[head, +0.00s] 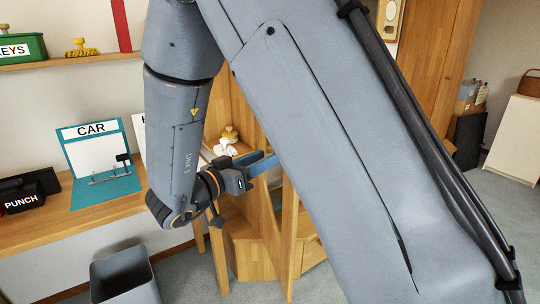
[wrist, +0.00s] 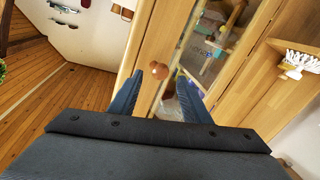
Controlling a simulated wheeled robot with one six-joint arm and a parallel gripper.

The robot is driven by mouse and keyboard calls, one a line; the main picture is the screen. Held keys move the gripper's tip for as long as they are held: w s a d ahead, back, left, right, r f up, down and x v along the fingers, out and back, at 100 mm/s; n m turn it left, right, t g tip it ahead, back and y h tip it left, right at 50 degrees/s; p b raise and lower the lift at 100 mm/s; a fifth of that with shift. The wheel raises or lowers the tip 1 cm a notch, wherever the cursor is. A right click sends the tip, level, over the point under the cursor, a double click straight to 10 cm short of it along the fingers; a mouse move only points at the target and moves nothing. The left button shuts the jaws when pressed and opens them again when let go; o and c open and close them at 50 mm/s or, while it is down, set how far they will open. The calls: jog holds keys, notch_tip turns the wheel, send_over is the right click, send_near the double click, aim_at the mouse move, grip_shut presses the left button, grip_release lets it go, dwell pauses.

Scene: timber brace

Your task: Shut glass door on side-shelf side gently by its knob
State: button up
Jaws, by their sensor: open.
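The glass door, with a wooden frame (wrist: 148,42) and a clear pane, fills the middle of the wrist view. Its round reddish-brown knob (wrist: 159,76) shows between my two blue fingertips in that view. My gripper (wrist: 159,74) is open, one finger to each side of the knob; I cannot tell whether either touches it. In the head view my gripper (head: 264,164) is in front of the wooden cabinet, and my arm hides much of the cabinet. The knob cannot be made out there. The door seems to stand ajar, its edge (head: 289,240) towards me.
A white brush (wrist: 299,63) is at the side shelf on the right of the wrist view. In the head view, a desk (head: 110,222) with a CAR stand (head: 98,155) and a PUNCH box (head: 22,195) is on the left. A grey bin (head: 124,276) stands below.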

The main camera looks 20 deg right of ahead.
jog(key=shift+x, duration=1.35)
grip_shut()
